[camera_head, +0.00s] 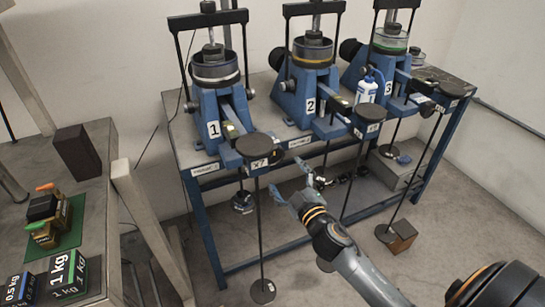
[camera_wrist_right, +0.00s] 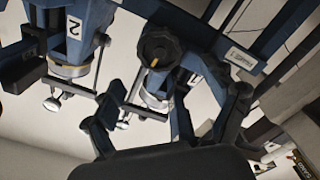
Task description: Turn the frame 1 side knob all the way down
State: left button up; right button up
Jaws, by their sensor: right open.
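Frame 1 (camera_head: 208,108) is a blue stand at the left of the bench in the head view, marked with a white 1. Its side knob cannot be made out clearly there. In the right wrist view, a black lobed knob (camera_wrist_right: 160,47) with a yellow mark shows beyond the fingers; I cannot tell for sure that it belongs to frame 1. My right gripper (camera_head: 297,184) is open and empty, in front of the bench, below and right of the round black X7 pad (camera_head: 254,145). It also shows in the wrist view (camera_wrist_right: 176,98), fingers spread, apart from the knob. My left gripper is out of view.
Frame 2 (camera_head: 302,107) and frame 3 (camera_head: 384,87) stand farther right on the bench, with levers and hanging rods in front. A side table at left carries black weights (camera_head: 68,273). A brown block (camera_head: 402,236) lies on the floor.

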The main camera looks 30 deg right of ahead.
aim_at(274, 157)
jog(key=w, duration=0.6)
jog(key=w+b, duration=0.1)
jog(key=w, duration=0.1)
jog(key=shift+w+d, duration=0.25)
jog(key=shift+w, duration=0.15)
jog(key=shift+f, duration=0.1)
jog(key=shift+c, duration=1)
jog(key=c, duration=1.4)
